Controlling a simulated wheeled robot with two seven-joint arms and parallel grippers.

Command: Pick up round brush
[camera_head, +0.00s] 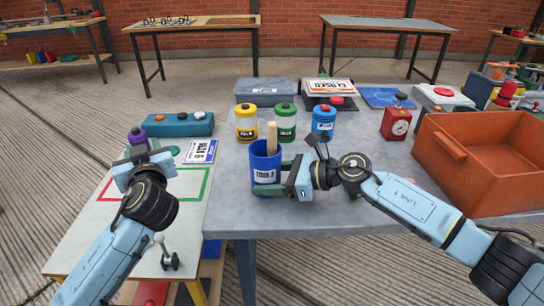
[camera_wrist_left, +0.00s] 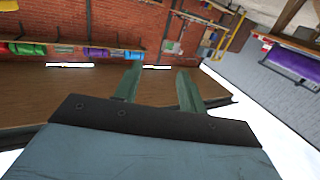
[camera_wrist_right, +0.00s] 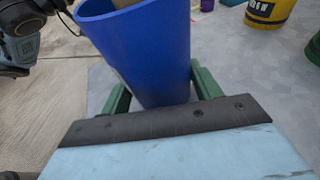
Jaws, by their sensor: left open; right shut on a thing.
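A light wooden handle (camera_head: 272,138), likely the round brush's, sticks up out of a blue cup (camera_head: 265,160) at the near left edge of the grey table. The part inside the cup is hidden. My right gripper (camera_head: 274,178) is shut on the cup, with fingers on either side; the right wrist view shows the blue cup (camera_wrist_right: 150,50) between its green fingers. My left gripper (camera_head: 141,157) is open and empty, left of the cup and apart from it; its spread fingers (camera_wrist_left: 158,85) show in the left wrist view.
Yellow (camera_head: 246,125), green (camera_head: 285,120) and blue (camera_head: 323,120) jars stand behind the cup. A purple bottle (camera_head: 138,138) is close behind my left gripper. An orange crate (camera_head: 470,160) fills the table's right side. A white board (camera_head: 110,240) lies at left.

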